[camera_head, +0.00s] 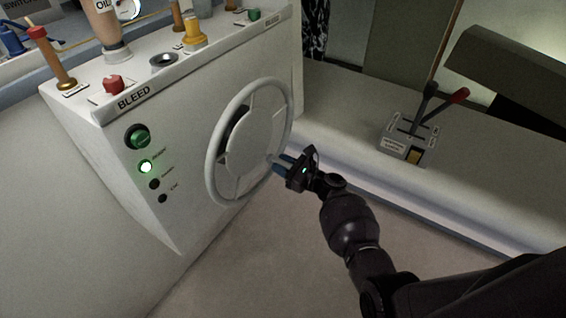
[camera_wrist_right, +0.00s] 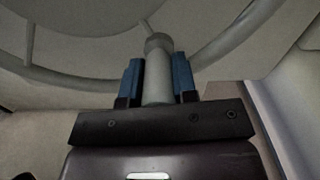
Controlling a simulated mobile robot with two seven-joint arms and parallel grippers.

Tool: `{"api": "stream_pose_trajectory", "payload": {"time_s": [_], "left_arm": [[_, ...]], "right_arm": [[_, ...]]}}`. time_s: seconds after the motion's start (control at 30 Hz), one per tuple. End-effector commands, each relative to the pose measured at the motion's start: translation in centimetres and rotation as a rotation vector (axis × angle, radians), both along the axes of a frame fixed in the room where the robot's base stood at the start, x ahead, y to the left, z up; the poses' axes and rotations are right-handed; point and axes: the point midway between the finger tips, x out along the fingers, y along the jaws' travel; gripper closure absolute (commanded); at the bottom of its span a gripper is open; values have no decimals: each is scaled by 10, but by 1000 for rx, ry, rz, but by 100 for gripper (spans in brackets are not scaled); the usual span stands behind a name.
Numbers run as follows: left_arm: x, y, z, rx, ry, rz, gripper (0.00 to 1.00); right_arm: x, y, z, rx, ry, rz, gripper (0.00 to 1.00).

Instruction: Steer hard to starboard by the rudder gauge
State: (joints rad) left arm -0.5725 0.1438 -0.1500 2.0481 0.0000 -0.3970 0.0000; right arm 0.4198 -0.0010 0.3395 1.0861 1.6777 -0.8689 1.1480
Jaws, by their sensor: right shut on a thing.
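The grey steering wheel (camera_head: 248,143) is on the sloped front of a white console, with a rim, a broad hub disc and spokes. My right gripper (camera_head: 281,164) is at the lower right of the wheel. In the right wrist view its blue fingers (camera_wrist_right: 158,82) are shut on the wheel's grey spinner handle (camera_wrist_right: 157,69), one on each side. The wheel rim passes behind the handle there. A small round dial (camera_head: 128,8) is cut off at the top edge of the head view; its reading cannot be made out. My left gripper is out of view.
The console carries a red knob (camera_head: 113,85), a green knob (camera_head: 139,136), a lit green lamp (camera_head: 145,167) and several levers. A lever box (camera_head: 405,143) with black and red handles stands on the ledge at right. The floor below the wheel is clear.

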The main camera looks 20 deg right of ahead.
Motion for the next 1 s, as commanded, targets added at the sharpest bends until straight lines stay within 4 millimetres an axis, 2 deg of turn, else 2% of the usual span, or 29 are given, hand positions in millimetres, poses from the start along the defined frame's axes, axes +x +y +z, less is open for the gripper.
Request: {"api": "stream_pose_trajectory", "payload": {"time_s": [0.27,0.3,0.47,0.77,1.0], "left_arm": [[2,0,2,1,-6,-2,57],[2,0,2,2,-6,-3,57],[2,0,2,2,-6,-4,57],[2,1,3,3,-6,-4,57],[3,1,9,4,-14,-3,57]], "right_arm": [[0,0,-1,0,1,1,100],[0,0,-1,0,1,1,70],[0,0,0,0,0,1,48],[-1,-1,0,-1,-1,0,48],[-24,-19,1,-1,0,-1,48]]}}
